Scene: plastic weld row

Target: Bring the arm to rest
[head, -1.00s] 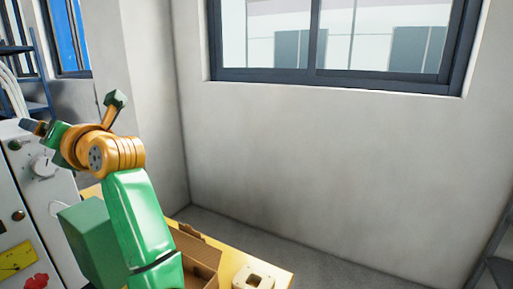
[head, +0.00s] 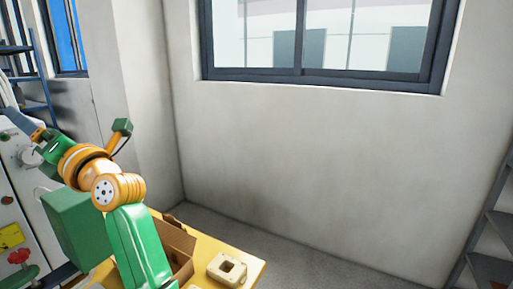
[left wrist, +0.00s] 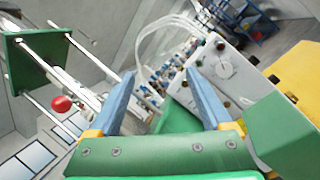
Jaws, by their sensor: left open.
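My left arm, green and orange, rises from the bottom left in the head view. Its gripper (head: 22,122) is at the far left, in front of a white control panel, and only partly shows. In the left wrist view the two blue-grey fingers of my left gripper (left wrist: 160,85) stand wide apart with nothing held between them. My right gripper is in neither view.
A yellow table (head: 235,262) holds an open cardboard box (head: 178,250) and a cream block with a hole (head: 228,269). The white control panel (left wrist: 226,68) is close to the left gripper. Blue-grey shelving (head: 490,235) stands at the right edge.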

